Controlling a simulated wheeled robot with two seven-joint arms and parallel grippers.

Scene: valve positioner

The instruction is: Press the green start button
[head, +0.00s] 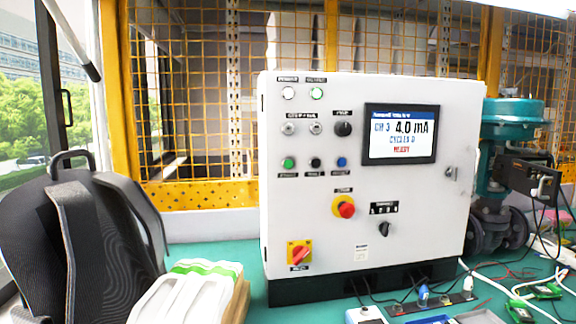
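The green start button (288,163) is a small round button on the front of the white control cabinet (330,215), left of a black button (315,163) and a blue button (342,163). A small dark label sits beneath it, too small to read. The button is in plain view and nothing touches it. A green lamp (317,94) glows near the top of the cabinet, beside a white lamp (288,93). The screen (400,133) reads 4.0 mA. Neither of my grippers is in view.
A red-and-yellow knob (344,207) and a red-on-yellow switch (299,254) stick out lower on the cabinet. A dark backpack (105,240) and a white-and-green item (190,290) stand at left. A teal valve actuator (510,120) is at right. Cables and small devices lie in front.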

